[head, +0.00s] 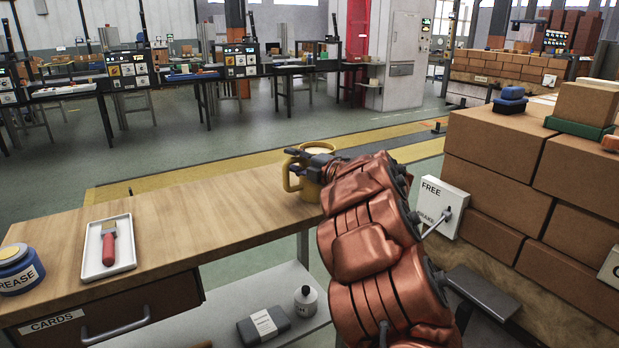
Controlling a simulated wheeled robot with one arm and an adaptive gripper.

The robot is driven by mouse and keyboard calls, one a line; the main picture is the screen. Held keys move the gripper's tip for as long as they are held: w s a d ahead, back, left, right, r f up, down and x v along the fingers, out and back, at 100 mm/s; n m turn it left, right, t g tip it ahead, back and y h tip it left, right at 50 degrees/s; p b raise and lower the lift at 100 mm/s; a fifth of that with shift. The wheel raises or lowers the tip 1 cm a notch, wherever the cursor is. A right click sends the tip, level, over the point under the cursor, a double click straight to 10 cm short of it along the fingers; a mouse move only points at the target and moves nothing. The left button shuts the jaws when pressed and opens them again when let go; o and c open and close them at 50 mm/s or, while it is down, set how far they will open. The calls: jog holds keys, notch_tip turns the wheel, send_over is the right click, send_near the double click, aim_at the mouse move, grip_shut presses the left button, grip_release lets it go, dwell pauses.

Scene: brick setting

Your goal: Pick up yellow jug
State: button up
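The yellow jug (309,190) stands on the far right end of the wooden workbench (215,215) in the head view. Its handle points left and its pale inside shows at the top. My gripper (312,163) is dark grey and lies at the jug's upper part, overlapping its rim. My copper-coloured arm comes from the lower right and hides the jug's right side. The fingers are small and partly hidden, so I cannot tell whether they are open or closed on the jug.
A white tray (93,267) with a red-handled brush (108,245) and a blue grease tub (20,270) are on the bench's left. Stacked brown blocks (495,150) stand close on the right.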

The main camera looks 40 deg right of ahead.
grip_shut()
jog(key=shift+r, duration=0.15)
dwell(0.4)
